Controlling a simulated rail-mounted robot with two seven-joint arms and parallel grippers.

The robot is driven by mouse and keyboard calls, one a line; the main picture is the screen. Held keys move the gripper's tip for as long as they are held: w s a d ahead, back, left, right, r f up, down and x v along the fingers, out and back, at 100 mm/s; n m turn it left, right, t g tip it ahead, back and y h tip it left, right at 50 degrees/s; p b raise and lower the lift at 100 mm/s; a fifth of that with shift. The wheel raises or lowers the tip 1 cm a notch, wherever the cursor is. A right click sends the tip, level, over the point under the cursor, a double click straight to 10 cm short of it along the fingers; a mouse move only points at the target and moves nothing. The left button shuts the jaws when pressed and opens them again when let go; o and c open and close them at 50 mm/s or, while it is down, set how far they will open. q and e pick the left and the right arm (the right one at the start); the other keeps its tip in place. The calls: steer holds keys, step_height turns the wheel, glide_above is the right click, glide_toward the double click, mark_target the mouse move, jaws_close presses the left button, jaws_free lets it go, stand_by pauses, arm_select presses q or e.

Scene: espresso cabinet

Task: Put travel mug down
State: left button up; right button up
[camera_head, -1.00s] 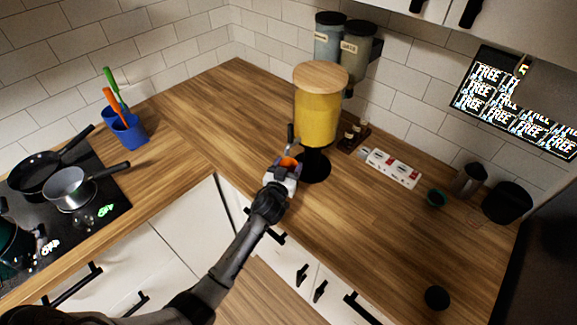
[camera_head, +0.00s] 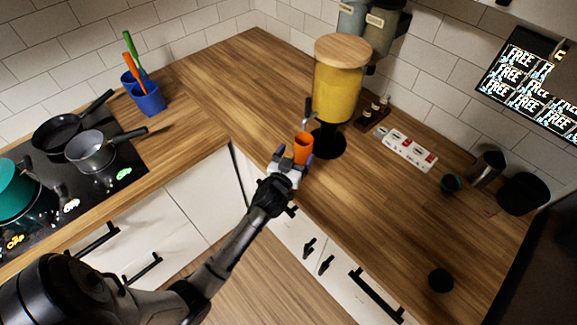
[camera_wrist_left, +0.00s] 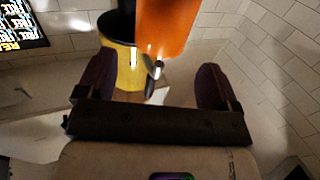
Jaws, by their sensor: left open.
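The orange travel mug (camera_head: 302,148) stands upright on the wooden counter (camera_head: 400,215), just in front of the yellow-filled dispenser (camera_head: 338,92) with a round wooden lid. My left gripper (camera_head: 292,161) is open at the near side of the mug, close to the counter's front edge. In the left wrist view the orange mug (camera_wrist_left: 167,28) shows beyond the fingertips, with a gap between the two open fingers (camera_wrist_left: 155,80) and nothing held. The mug's lower part is partly hidden by the gripper in the head view. My right gripper is not in view.
A stove (camera_head: 75,185) with pans and a blue utensil cup (camera_head: 149,97) are at the left. A white-and-red box (camera_head: 407,149), a metal pitcher (camera_head: 488,167) and black containers stand at the right. The counter front right of the mug is mostly clear.

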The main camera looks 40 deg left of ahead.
arm_select(q)
steer(key=shift+v, duration=2.7)
steer(key=s+d+f+m+g+h, duration=0.2)
steer(key=s+d+g, duration=0.2)
steer(key=s, duration=0.5)
steer(key=s+d+f+m+g+h, duration=0.2)
steer(key=s+d+f+g, duration=0.1)
steer(key=s, duration=0.6)
steer(key=s+d+f+m+g+h, duration=0.1)
steer(key=s+d+f+g+h, duration=0.1)
steer(key=s+d+g, duration=0.3)
steer(key=s+f+g, duration=0.1)
steer(key=s, duration=0.3)
steer(key=shift+s+f+m, duration=0.25)
steer(key=shift+s+m, duration=0.15)
steer(key=shift+d+r, duration=0.1)
steer(key=shift+r, duration=0.05)
step_height(320, 180, up, 24)
steer(key=p, duration=2.4)
